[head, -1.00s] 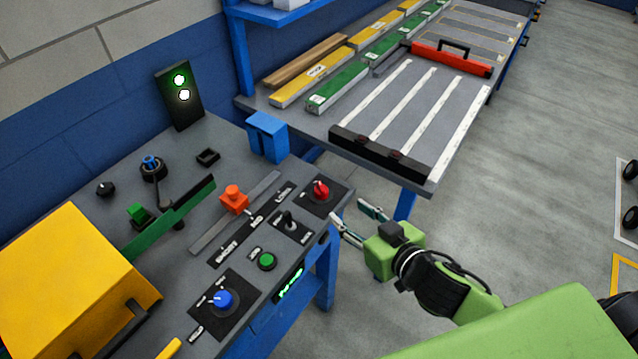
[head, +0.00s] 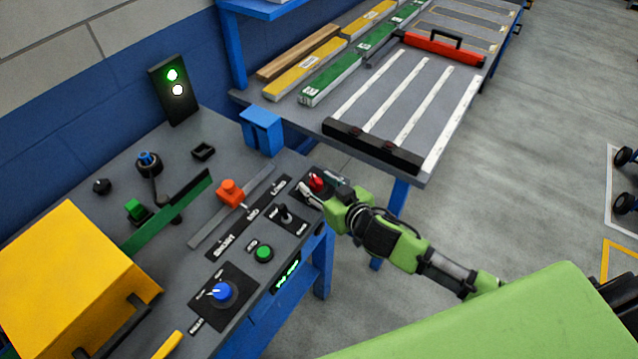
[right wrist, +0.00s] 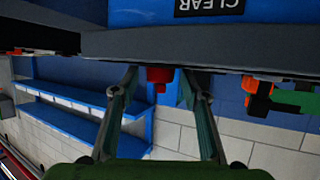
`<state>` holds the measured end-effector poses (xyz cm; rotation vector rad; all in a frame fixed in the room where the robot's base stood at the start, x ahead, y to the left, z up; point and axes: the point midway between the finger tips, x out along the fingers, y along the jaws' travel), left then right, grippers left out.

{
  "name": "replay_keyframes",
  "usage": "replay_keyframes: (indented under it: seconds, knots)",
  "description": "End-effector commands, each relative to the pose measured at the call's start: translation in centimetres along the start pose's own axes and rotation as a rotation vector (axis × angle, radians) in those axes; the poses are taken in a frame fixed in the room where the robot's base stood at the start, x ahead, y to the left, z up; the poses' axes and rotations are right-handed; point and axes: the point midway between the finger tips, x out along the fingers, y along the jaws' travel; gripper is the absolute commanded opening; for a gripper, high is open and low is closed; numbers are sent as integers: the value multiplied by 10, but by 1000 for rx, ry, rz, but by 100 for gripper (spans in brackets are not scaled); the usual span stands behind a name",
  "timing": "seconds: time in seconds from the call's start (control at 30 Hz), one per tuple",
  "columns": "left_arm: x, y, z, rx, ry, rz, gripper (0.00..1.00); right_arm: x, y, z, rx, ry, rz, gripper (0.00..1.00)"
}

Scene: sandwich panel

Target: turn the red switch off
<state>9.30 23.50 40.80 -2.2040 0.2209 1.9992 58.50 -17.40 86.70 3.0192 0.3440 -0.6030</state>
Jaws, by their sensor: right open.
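The red switch (head: 316,183) is a rotary knob on a dark plate at the far right corner of the grey panel. My right gripper (head: 318,188) is at the knob, its fingers on either side of it and partly hiding it and its plate. In the right wrist view the red switch (right wrist: 160,78) shows between the two open fingertips (right wrist: 160,92), with gaps on both sides. The knob's exact angle is hard to tell. My left gripper is not in view.
On the panel are a black toggle (head: 284,211), a green button (head: 264,252), a blue knob (head: 222,291) and an orange slider (head: 231,192). A yellow box (head: 70,265) stands at left. A lamp unit (head: 174,90) glows at the back.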

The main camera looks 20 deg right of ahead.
Motion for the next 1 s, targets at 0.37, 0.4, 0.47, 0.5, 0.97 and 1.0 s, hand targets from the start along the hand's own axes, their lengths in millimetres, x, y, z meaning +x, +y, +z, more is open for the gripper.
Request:
replay_keyframes:
  seconds: [0.37,0.4,0.47,0.5,0.97,1.0]
  knots:
    - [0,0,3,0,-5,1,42,0,0,0,0,0,0,4]
    - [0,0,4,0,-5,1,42,0,0,0,0,0,0,4]
    - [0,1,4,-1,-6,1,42,0,0,0,-1,0,-1,4]
    - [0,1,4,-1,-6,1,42,0,0,0,-2,0,-3,4]
    - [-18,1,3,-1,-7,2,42,0,7,-4,-84,1,-182,4]
    - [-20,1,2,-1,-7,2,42,0,7,-4,-95,1,-208,4]
